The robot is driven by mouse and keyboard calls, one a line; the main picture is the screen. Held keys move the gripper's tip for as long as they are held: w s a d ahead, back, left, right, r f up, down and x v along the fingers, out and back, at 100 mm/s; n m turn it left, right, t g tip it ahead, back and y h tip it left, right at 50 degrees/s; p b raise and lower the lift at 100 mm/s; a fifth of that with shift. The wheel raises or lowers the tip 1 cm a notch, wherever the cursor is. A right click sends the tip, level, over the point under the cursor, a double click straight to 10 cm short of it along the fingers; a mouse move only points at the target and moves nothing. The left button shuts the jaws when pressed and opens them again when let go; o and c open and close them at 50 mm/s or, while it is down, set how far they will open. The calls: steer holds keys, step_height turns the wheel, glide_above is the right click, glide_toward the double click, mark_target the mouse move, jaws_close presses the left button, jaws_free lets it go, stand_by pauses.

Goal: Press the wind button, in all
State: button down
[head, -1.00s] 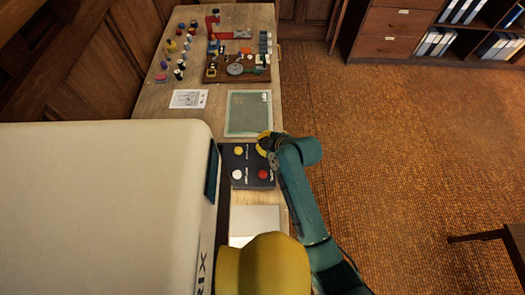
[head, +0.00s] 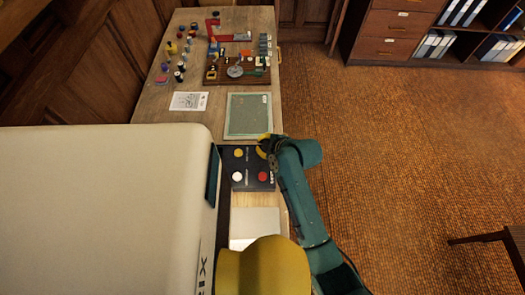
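A dark button panel (head: 250,165) lies on the near part of the table. It carries a yellow button (head: 238,153) at the back left, a white button (head: 238,176) at the front left and a red button (head: 262,176) at the front right. The labels are too small to read, so I cannot tell which is the wind button. My gripper (head: 264,147) is over the panel's back right corner and hides what is there. I cannot tell whether it touches the panel. Its fingers are not clear enough to show open or shut.
A green mat or board (head: 249,115) lies behind the panel, with a printed sheet (head: 189,101) to its left. A brown board (head: 222,75) with mechanical parts and several small spools stand farther back. A pale pad (head: 255,222) lies in front of the panel.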

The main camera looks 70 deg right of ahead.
steer(key=shift+f, duration=0.4)
steer(key=shift+f+b, duration=0.45)
steer(key=shift+f, duration=0.1)
stand_by(0.9)
steer(key=shift+r+p, duration=0.85)
steer(key=shift+r, duration=0.05)
step_height(320, 180, up, 5)
steer(key=p, duration=0.4)
steer(key=shift+r+p, duration=0.15)
steer(key=shift+p, duration=0.15)
